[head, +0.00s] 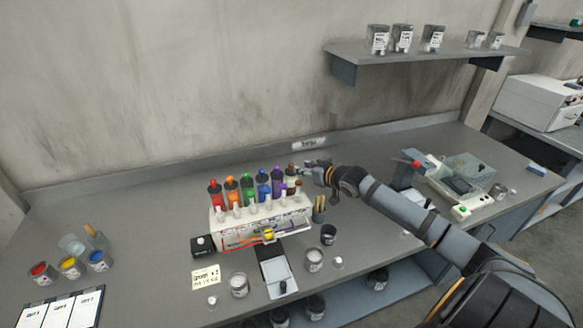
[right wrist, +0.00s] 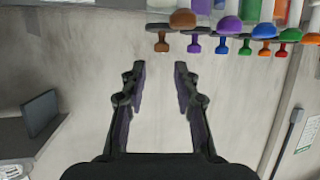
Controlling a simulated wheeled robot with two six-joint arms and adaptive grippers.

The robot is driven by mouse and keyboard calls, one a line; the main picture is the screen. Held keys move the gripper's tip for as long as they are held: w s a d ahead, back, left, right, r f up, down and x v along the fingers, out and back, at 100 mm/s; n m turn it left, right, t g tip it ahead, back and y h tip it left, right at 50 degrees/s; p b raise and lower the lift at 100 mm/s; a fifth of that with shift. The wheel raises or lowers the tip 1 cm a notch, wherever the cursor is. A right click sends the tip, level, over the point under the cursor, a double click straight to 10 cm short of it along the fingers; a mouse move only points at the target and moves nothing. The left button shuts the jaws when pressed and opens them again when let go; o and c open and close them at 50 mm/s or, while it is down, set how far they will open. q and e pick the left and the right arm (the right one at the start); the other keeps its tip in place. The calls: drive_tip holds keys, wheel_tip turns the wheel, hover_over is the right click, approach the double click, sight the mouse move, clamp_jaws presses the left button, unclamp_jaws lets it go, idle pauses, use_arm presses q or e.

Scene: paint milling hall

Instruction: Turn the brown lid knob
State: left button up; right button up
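The dispenser (head: 262,224) is a white box on the bench with a row of coloured canisters on top. The brown lid knob (right wrist: 162,42) shows at the top of the right wrist view, a small T-shaped piece beside a larger brown ball (right wrist: 183,19). In the head view the brown canister (head: 291,170) is at the right end of the row, partly beside my gripper. My right gripper (head: 306,171) is close to that end. In the right wrist view its fingers (right wrist: 160,70) are spread and empty, with the brown knob beyond the tips. My left gripper is out of view.
Purple, green and other coloured knobs (right wrist: 195,43) sit close beside the brown one. Cups (head: 328,235) and a scale (head: 274,270) stand before the dispenser. Paint pots (head: 70,266) are at left, and a grey device (head: 462,180) at right. The bench behind the dispenser is clear.

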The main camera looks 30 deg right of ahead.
sight(291, 164)
drive_tip(key=p+x, duration=0.1)
drive_tip(key=x, duration=0.7)
drive_tip(key=shift+w+a+f, duration=0.15)
clamp_jaws()
